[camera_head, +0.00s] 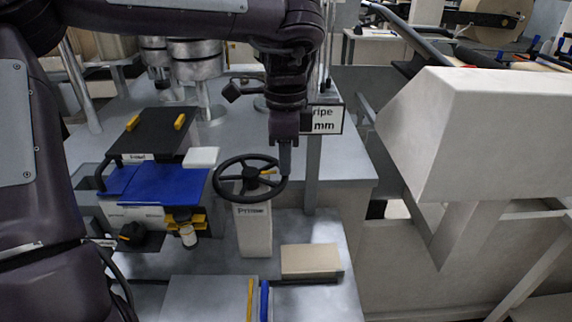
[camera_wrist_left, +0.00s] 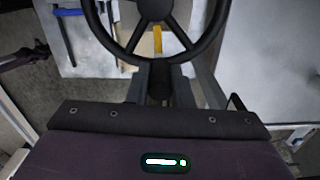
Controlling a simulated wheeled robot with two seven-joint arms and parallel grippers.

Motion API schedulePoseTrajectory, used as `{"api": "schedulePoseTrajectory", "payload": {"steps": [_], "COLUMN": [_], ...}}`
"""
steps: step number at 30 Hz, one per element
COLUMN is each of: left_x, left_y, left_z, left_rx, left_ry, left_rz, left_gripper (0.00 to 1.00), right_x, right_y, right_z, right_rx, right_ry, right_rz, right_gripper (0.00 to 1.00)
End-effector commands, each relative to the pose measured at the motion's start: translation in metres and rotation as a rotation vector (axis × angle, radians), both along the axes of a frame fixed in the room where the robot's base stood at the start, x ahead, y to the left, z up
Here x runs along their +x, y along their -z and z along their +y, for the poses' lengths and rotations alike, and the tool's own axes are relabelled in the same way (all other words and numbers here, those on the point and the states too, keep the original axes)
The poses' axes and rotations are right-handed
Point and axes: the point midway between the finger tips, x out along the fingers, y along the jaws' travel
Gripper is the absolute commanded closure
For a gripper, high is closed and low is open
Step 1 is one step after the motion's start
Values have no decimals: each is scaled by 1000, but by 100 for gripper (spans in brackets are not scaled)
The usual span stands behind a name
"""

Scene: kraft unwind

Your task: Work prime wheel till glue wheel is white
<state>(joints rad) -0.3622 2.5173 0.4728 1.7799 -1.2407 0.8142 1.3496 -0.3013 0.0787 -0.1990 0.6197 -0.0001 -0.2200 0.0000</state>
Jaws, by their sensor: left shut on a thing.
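The prime wheel (camera_head: 246,177) is a black spoked handwheel with a yellow mark, on a pale pedestal (camera_head: 254,236) labelled "Prime". My left gripper (camera_head: 285,172) comes down from above and is shut on the wheel's rim at its right side. In the left wrist view the wheel (camera_wrist_left: 156,10) shows at the top, with the gripper's fingers (camera_wrist_left: 160,82) at the rim's near edge. I cannot make out the glue wheel for certain; a small yellow fitting with a whitish jar (camera_head: 188,238) sits left of the pedestal. My right gripper is out of view.
A blue-covered unit (camera_head: 155,184) and a black plate with yellow grips (camera_head: 152,139) stand left of the wheel. A cardboard-coloured box (camera_head: 310,260) lies in front at right. A large pale housing (camera_head: 480,130) blocks the right side.

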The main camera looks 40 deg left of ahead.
Motion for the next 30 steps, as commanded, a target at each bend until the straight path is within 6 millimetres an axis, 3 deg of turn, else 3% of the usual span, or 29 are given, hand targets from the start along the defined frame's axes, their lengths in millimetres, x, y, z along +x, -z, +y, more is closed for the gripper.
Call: {"api": "schedulePoseTrajectory", "payload": {"steps": [5,24,25,30], "left_x": [5,7,7,6], "left_y": [-1,-2,-2,-1], "left_z": [3,5,5,6], "left_rx": [-2,-3,-3,-2], "left_ry": [-72,-118,-118,-119], "left_rz": [-6,-7,-7,-5], "left_gripper": [100,100,78,58], "right_x": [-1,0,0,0], "right_y": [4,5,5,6], "right_z": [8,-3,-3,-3], "right_rx": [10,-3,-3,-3], "right_ry": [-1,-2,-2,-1], "right_rz": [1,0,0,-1], "right_gripper": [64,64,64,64]}}
